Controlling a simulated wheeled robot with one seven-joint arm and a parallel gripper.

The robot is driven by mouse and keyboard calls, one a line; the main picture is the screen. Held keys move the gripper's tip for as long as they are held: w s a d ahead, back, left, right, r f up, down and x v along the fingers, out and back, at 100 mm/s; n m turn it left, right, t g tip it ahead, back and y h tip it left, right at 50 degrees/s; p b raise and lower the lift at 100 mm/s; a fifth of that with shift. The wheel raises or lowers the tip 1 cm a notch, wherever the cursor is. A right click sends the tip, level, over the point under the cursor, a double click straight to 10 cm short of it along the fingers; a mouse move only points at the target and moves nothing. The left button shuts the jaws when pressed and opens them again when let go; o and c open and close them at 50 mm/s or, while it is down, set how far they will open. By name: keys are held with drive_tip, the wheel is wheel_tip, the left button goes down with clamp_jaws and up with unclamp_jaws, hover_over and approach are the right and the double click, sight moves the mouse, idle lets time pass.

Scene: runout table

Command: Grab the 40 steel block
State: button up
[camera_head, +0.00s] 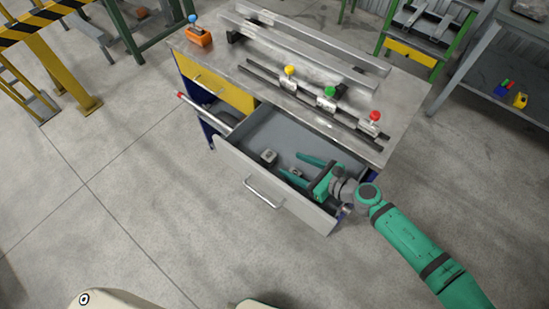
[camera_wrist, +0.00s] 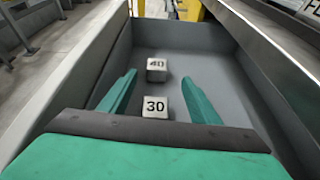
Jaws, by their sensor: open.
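The steel block marked 40 (camera_wrist: 157,70) sits on the floor of the open drawer (camera_head: 290,207), and it also shows in the head view (camera_head: 268,157). A second block marked 30 (camera_wrist: 156,104) lies nearer to my gripper (camera_wrist: 158,98), roughly between its fingers; in the head view this block (camera_head: 295,173) is partly hidden. My gripper is open and empty, with its green fingers (camera_head: 303,168) reaching into the drawer. The 40 block is beyond the fingertips, apart from them.
The drawer walls (camera_wrist: 100,60) enclose the blocks and my gripper. The table top (camera_head: 340,90) overhangs the drawer's back, bearing rails and stops with yellow (camera_head: 290,70), green (camera_head: 329,91) and red (camera_head: 375,115) knobs. The drawer floor around the blocks is clear.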

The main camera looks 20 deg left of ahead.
sight(271, 156)
drive_tip(key=shift+w+a+f+n, duration=0.15)
drive_tip(key=shift+a+f+n, duration=0.15)
drive_tip(key=shift+a+n, duration=0.35)
drive_tip(key=x, duration=1.1)
drive_tip(key=shift+s+f, duration=0.1)
drive_tip(key=shift+s, duration=0.15)
drive_tip(key=shift+c, duration=0.6)
drive_tip(key=shift+w, duration=0.1)
clamp_jaws()
